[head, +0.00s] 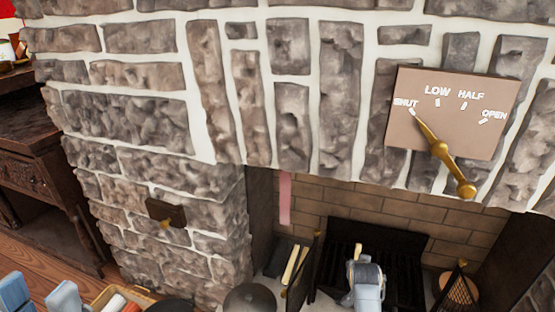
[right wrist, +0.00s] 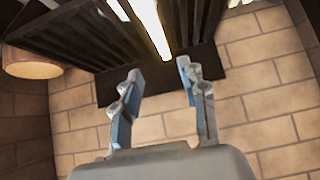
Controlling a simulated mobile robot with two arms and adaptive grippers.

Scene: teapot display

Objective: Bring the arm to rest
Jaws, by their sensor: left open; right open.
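My left gripper (head: 38,290) is at the bottom left corner of the head view. Its two blue-grey fingers are apart, with nothing seen between them. My right gripper (head: 365,280) shows at the bottom, in front of the fireplace opening, and its fingers cannot be made out there. In the right wrist view my right gripper (right wrist: 160,75) is open and empty. Its fingers point toward a dark slatted grate (right wrist: 100,45) and a brick wall (right wrist: 265,75).
A tan panel (head: 435,125) marked SHUT, LOW, HALF and OPEN has a brass pointer (head: 440,147) at SHUT. A small dark block (head: 165,211) is on the stone wall. A pink strip (head: 285,198) hangs in the fireplace opening. A dark cabinet (head: 40,150) stands left.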

